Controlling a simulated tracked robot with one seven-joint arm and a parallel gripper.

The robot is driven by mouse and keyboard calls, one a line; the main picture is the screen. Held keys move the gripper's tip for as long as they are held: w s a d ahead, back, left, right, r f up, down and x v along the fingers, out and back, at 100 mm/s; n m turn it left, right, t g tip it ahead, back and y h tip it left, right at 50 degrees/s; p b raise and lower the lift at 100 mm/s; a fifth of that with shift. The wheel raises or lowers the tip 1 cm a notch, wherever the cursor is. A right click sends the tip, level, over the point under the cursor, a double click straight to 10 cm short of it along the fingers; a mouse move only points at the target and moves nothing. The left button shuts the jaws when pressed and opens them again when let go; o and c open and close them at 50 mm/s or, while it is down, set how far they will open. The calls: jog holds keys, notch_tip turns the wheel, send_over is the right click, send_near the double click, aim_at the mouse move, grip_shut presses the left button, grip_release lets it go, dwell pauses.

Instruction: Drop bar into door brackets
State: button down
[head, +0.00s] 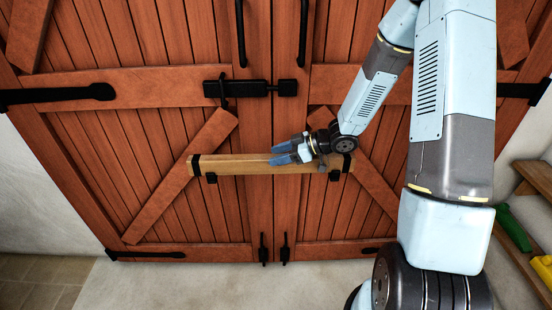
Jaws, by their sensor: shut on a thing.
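A light wooden bar (240,165) with black bands near both ends lies level across the middle of the red-brown double door (90,150). My gripper (282,155) is shut on the bar, right of its middle, with blue fingers around it. A black left bracket (211,178) shows under the bar near its left end.
A black slide bolt (250,88) spans the door seam above the bar, with two vertical handles (240,30) higher up. At the right, wooden shelves (535,185) hold a green object (513,228) and a yellow object (543,268). The floor (180,285) before the door is clear.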

jog(key=shift+d+f, duration=0.15)
jog(key=shift+f, duration=0.55)
jog(key=shift+c, duration=2.2)
grip_release()
notch_tip(320, 180, up, 5)
send_over(314, 167)
jog(key=shift+w+r, duration=0.1)
